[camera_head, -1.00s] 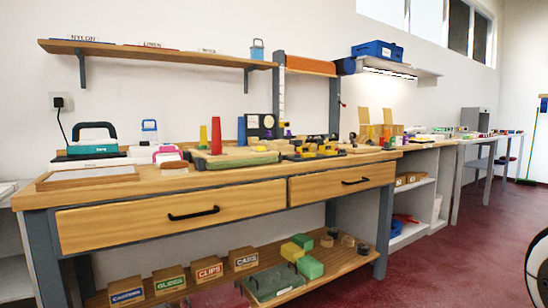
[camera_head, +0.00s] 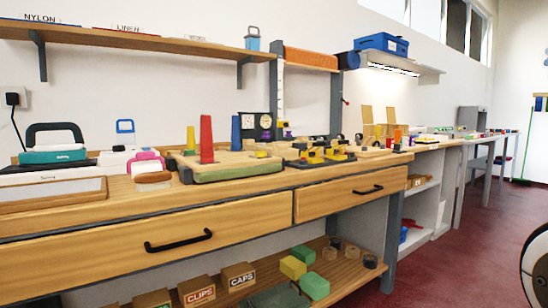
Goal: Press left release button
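No part that I can single out as the left release button shows; the small parts on the counter are too small to tell. A wooden board with a green front edge (camera_head: 238,173) lies on the wooden counter (camera_head: 120,187) and bears a red cone (camera_head: 206,139), a blue post (camera_head: 236,133) and a yellow post (camera_head: 191,138). To its right stand several yellow-and-black fixtures (camera_head: 312,156), partly hiding one another. A dark box with round dials (camera_head: 256,125) stands behind them. My gripper is not in view.
A teal-based item with a black handle (camera_head: 53,155) and a pink-handled item (camera_head: 147,161) stand at the left. Two drawers with black handles (camera_head: 179,241) front the counter. The lower shelf bears labelled boxes (camera_head: 238,276). Red floor (camera_head: 455,245) is open at the right.

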